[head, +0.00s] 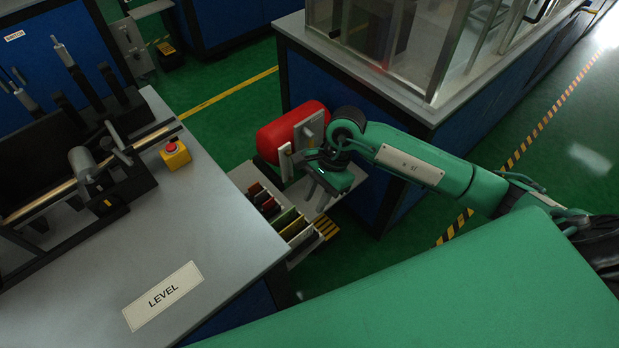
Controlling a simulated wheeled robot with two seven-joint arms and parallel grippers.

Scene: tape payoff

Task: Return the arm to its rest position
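My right arm is green and comes in from the right, bent at a joint beside the red cylinder. My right gripper (318,186) points down above the open grey tray, near the table's right edge. It is small and dark here. I cannot tell whether its fingers are open or shut, and no held object can be made out. My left gripper is not in view.
A grey table (215,215) with a LEVEL label (163,296) carries a black fixture with a long rod (40,203) and a red-topped yellow button box (175,155). A glass-walled blue cabinet (375,128) is behind my arm.

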